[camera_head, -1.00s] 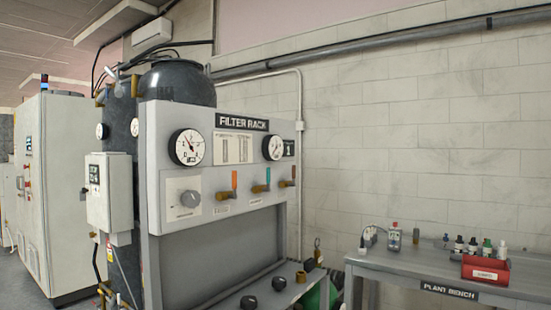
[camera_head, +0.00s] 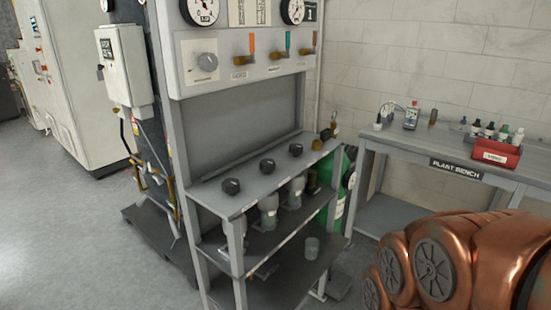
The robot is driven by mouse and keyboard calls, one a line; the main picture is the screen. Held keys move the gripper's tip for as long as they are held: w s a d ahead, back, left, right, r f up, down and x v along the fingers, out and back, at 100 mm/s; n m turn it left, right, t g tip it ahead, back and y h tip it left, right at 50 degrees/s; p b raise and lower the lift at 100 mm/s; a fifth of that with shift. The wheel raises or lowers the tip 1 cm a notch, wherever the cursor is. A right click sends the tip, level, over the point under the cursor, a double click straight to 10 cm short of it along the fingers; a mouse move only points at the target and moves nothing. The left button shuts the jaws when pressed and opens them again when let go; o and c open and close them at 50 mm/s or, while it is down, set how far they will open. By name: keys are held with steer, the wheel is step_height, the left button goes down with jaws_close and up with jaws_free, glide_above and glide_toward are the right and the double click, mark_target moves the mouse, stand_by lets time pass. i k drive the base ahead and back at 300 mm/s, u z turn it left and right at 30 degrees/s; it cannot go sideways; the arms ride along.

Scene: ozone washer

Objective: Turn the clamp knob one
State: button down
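Three black knobs stand in a row on the grey shelf (camera_head: 265,185) of the filter rack. The left knob (camera_head: 231,186) is nearest, with the middle knob (camera_head: 267,165) and the right knob (camera_head: 295,149) beyond it. I cannot read any label telling which is clamp knob one. A grey round knob (camera_head: 207,62) sits on the panel above. My copper-coloured arm (camera_head: 450,262) fills the lower right corner, apart from the rack. My gripper is not in view.
Clear housings (camera_head: 268,212) hang under the shelf, above a dark lower shelf. The plant bench (camera_head: 455,163) on the right carries a red bottle box (camera_head: 495,153) and small instruments. A green cylinder (camera_head: 340,200) stands behind the rack. The floor at left front is clear.

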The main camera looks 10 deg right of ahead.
mark_target(231, 186)
steer(key=z, duration=0.15)
steer(key=k, duration=0.4)
steer(key=u, duration=1.15)
steer(key=i, duration=0.85)
steer(key=u, duration=0.05)
